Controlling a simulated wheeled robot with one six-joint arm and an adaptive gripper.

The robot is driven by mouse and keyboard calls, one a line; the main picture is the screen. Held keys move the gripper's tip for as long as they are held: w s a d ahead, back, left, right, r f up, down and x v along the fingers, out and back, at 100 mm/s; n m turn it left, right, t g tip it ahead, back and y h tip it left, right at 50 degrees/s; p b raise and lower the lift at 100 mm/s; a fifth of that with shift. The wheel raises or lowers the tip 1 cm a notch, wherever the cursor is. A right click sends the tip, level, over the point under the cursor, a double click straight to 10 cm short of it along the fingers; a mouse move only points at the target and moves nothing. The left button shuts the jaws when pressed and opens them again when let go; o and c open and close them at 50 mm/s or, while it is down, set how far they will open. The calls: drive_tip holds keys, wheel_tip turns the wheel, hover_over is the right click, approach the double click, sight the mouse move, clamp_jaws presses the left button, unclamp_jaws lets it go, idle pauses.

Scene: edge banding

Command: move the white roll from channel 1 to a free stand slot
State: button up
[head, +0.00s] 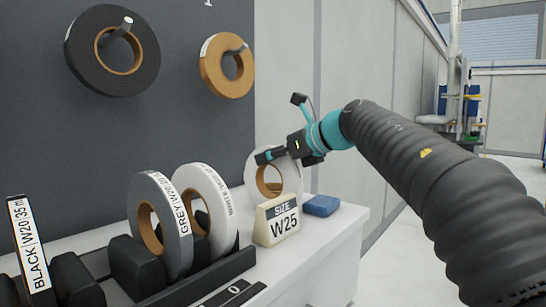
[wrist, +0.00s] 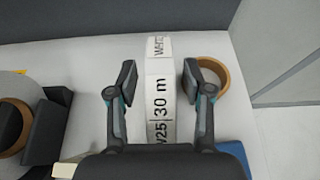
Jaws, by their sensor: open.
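A white roll (head: 262,186) with a tan core stands upright on the white table, partly hidden behind the W25 sign. In the wrist view its rim label (wrist: 158,100) reads "W25", "30 m" and the start of "WHITE". My gripper (head: 268,156) is at the roll's top; in the wrist view its open fingers (wrist: 158,80) are on either side of the rim, with small gaps visible. The dark stand (head: 205,279) holds a grey roll (head: 173,238) and another white roll (head: 222,195). A gap shows between dark blocks to the left of the grey roll.
The W25 sign (head: 278,220) and a blue block (head: 322,206) are close to the roll. A tan ring (wrist: 222,68) shows beside the right finger. A black roll (head: 85,55) and a tan roll (head: 211,70) hang on the wall. A BLACK label (head: 29,246) stands far left.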

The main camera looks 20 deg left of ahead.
drive_tip(key=shift+r, duration=0.25)
drive_tip(key=v, duration=1.2)
